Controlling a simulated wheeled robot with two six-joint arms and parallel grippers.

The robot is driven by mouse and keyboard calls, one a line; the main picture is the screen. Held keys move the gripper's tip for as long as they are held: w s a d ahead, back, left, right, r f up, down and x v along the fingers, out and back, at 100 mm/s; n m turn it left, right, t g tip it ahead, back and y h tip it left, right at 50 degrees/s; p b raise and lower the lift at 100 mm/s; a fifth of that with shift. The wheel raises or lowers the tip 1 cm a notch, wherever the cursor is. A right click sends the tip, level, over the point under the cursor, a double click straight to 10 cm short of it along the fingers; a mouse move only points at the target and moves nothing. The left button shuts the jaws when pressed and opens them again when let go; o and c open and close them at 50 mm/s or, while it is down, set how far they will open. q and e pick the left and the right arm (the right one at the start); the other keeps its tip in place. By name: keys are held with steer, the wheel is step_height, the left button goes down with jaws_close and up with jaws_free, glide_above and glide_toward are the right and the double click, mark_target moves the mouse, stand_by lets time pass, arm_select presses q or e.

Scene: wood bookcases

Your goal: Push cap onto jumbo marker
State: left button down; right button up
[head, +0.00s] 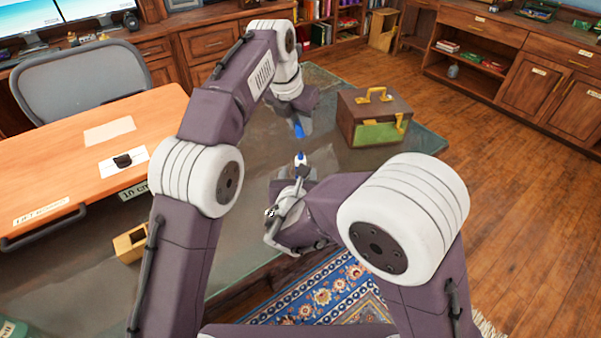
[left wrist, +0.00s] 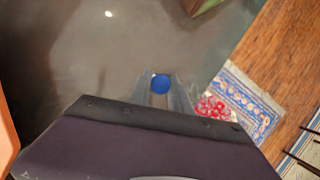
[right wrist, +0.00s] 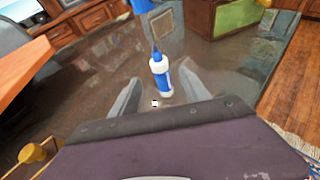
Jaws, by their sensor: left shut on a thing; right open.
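The blue cap (head: 299,129) is in my left gripper (head: 301,124), which is shut on it above the glass-topped desk. In the left wrist view the cap (left wrist: 160,84) shows as a blue disc between the fingers.
A wooden box (head: 360,112) with a green front and yellow handle stands on the desk to the right of the cap. A small yellow-brown holder (head: 132,243) is at the left. An orange-brown wooden top (head: 60,165) is at far left.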

steer(key=x, duration=0.7)
steer(key=shift+w+f, duration=0.1)
steer(key=shift+w, duration=0.15)
jaws_close()
stand_by(1.1)
